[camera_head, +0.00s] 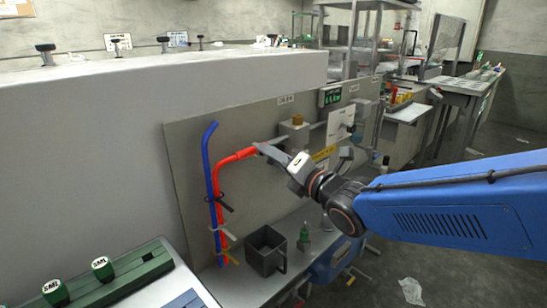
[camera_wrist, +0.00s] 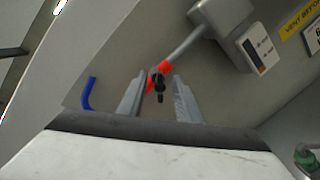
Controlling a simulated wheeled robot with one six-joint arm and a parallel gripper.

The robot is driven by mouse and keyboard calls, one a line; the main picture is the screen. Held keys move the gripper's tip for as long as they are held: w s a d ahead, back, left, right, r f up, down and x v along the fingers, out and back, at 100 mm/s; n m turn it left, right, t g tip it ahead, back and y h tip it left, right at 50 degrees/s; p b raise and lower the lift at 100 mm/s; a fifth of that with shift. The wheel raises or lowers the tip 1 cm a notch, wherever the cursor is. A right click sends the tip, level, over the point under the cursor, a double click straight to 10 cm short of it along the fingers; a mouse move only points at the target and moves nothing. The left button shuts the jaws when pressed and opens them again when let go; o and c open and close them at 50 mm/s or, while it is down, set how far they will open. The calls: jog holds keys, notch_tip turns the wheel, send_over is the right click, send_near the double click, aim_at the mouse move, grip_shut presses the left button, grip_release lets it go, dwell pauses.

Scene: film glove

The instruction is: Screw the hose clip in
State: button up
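A red hose (camera_head: 233,157) rises along the panel and bends right toward a grey box with a pipe (camera_wrist: 185,47). In the wrist view the end of the red hose (camera_wrist: 164,67) meets this pipe. A small dark hose clip (camera_wrist: 158,83) with a screw-like part shows at that joint. My gripper (camera_wrist: 158,88) is open, with one finger on either side of the clip and visible gaps. In the head view my gripper (camera_head: 268,150) covers the joint, so the clip is hidden there. I cannot tell how tight the clip is.
A blue hose (camera_head: 207,160) stands left of the red one; dark, grey and orange ties hold them lower down. A dark square jug (camera_head: 266,250) and a green bottle (camera_head: 304,236) stand on the shelf below. A panel (camera_head: 180,150) lies close behind the hoses.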

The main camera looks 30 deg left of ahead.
jog(key=shift+c, duration=0.4)
grip_shut()
jog(key=shift+m, duration=0.4)
